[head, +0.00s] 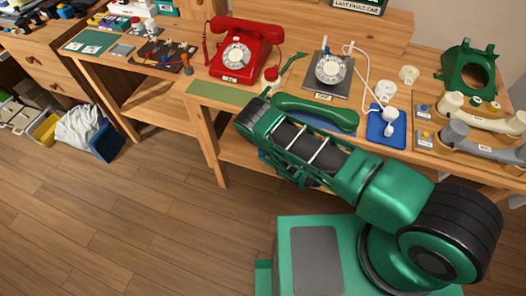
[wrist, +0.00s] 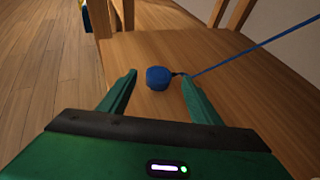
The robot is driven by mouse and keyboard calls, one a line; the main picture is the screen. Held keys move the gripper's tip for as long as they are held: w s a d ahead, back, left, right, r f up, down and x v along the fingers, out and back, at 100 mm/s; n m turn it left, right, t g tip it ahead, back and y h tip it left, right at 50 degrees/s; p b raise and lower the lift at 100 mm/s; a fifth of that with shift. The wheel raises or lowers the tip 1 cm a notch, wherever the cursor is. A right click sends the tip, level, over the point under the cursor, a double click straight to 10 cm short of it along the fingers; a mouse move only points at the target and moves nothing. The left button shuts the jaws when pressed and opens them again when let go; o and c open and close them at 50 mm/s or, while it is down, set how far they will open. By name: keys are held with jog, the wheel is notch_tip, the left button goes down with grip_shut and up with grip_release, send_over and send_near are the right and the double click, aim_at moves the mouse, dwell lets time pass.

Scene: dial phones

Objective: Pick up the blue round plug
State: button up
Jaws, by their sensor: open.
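The blue round plug (wrist: 158,78) rests on a bare wooden surface (wrist: 150,50) in the wrist view. A short dark end on its right side joins a taut blue cord (wrist: 240,50) that runs up to the right edge. My gripper (wrist: 158,76) is open, with one green finger to the left of the plug and one to the right. The plug appears between the fingertips with gaps showing; how far ahead of them it lies is hard to tell. In the head view my arm hides the gripper, and I cannot make out the plug there.
In the head view a table carries a red dial phone (head: 241,50), a grey dial unit (head: 328,71), a green handset (head: 314,110) and a blue mat (head: 376,132). Wooden legs (wrist: 226,12) stand behind the plug in the wrist view. Open floor (head: 130,220) lies at left.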

jog(key=shift+x, duration=2.5)
jog(key=shift+f, duration=0.15)
jog(key=c, duration=1.1)
